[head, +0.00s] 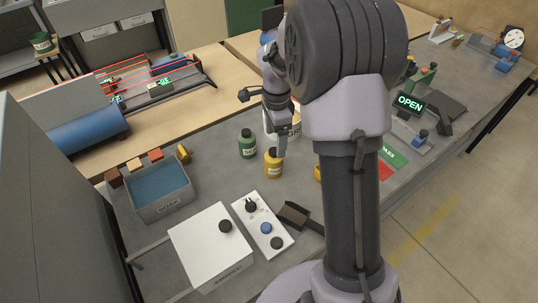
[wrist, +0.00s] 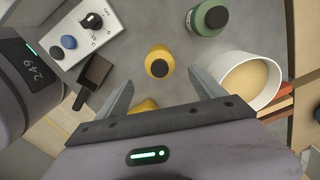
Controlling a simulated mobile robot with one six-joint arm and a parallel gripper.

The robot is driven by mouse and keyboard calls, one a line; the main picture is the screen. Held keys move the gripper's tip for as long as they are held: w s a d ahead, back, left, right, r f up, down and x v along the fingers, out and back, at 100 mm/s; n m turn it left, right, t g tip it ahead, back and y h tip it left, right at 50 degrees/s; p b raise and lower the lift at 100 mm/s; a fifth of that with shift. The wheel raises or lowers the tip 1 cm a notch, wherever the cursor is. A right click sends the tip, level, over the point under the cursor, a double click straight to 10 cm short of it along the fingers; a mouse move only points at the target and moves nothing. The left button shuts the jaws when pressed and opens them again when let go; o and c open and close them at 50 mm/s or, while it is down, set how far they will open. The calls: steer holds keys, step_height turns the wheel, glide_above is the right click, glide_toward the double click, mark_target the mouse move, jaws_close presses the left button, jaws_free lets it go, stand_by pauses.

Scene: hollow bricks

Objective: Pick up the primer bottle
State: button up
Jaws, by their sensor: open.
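A yellow bottle (head: 273,165) with a black cap stands on the grey table. In the wrist view this yellow bottle (wrist: 159,52) is just beyond my fingertips, about midway between them. A green bottle (head: 247,147) with a dark cap stands beside it, and it shows at the top right of the wrist view (wrist: 206,20). The bottle labels are too small to read, so I cannot tell which is primer. My gripper (head: 282,150) is open and empty above the table; its two fingers (wrist: 161,78) are spread apart. A second yellow thing (wrist: 146,106) lies lower between them, partly hidden.
A white tub (wrist: 248,80) with tan contents stands near the right finger. A white panel with knobs (head: 262,226), a brown scoop-like tool (head: 296,214), a white box (head: 210,245) and a soap basin (head: 160,190) occupy the table's front and left.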

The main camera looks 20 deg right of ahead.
mark_target(275, 150)
step_height(275, 150, down, 7)
steer(key=shift+f+b, duration=0.2)
steer(key=shift+b, duration=0.8)
step_height(275, 150, down, 6)
steer(key=b, duration=0.2)
steer(key=shift+a+b, duration=0.1)
steer(key=shift+b, duration=0.2)
steer(key=shift+r, duration=0.15)
steer(key=shift+c, duration=0.9)
jaws_close()
